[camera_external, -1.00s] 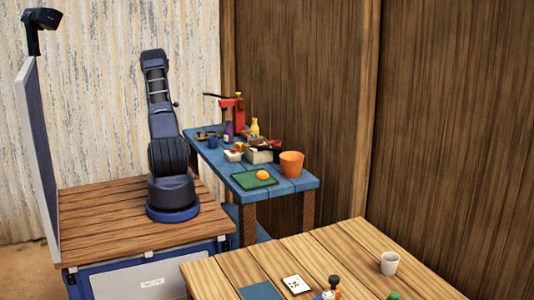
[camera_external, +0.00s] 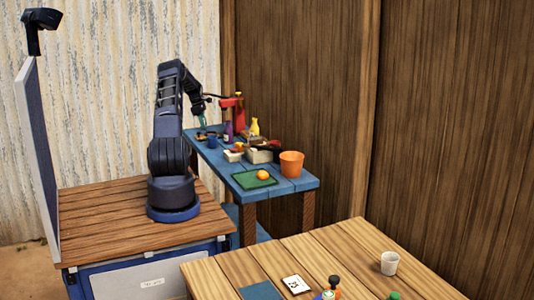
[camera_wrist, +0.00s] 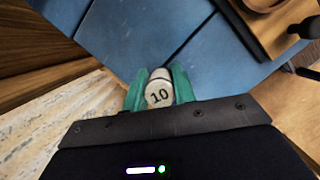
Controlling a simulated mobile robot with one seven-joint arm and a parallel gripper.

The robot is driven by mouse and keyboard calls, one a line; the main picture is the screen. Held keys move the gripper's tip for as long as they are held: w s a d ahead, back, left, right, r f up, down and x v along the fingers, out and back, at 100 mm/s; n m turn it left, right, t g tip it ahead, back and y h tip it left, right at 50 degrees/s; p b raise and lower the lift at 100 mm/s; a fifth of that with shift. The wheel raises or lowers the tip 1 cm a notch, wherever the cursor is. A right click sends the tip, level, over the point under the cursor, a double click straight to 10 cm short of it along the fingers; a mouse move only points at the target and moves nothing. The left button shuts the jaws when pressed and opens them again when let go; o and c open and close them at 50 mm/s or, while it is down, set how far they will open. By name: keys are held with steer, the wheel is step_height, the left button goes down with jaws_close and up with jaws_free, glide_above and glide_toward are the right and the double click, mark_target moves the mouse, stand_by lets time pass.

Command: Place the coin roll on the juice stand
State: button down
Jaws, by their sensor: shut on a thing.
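The coin roll (camera_wrist: 158,94), a pale cylinder with "10" on its end, sits between the teal fingers of my gripper (camera_wrist: 159,84). My gripper is shut on it. In the external view my gripper (camera_external: 201,120) hangs above the far left end of a blue plank table (camera_external: 214,157), which looks like the juice stand. The coin roll is too small to make out there. In the wrist view blue planks (camera_wrist: 130,30) lie below the roll, with a visible gap at their left edge.
A red press (camera_external: 239,112), a purple bottle (camera_external: 227,132), a yellow bottle (camera_external: 254,127) and a blue cup (camera_external: 212,142) crowd the table's far half. An orange bucket (camera_external: 291,163) and green board (camera_external: 250,180) are nearer. A wooden item (camera_wrist: 262,28) is upper right in the wrist view.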

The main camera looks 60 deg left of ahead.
mark_target(221, 132)
steer(key=w, duration=0.3)
steer(key=shift+w, duration=0.4)
steer(key=shift+w+f, duration=0.1)
steer(key=shift+f, duration=0.15)
steer(key=c, duration=1.1)
jaws_free()
steer(key=shift+f, duration=0.15)
steer(key=shift+c, duration=0.2)
steer(key=shift+r, duration=0.35)
steer(key=s+a, duration=0.7)
steer(key=s, duration=0.3)
steer(key=shift+r, duration=0.4)
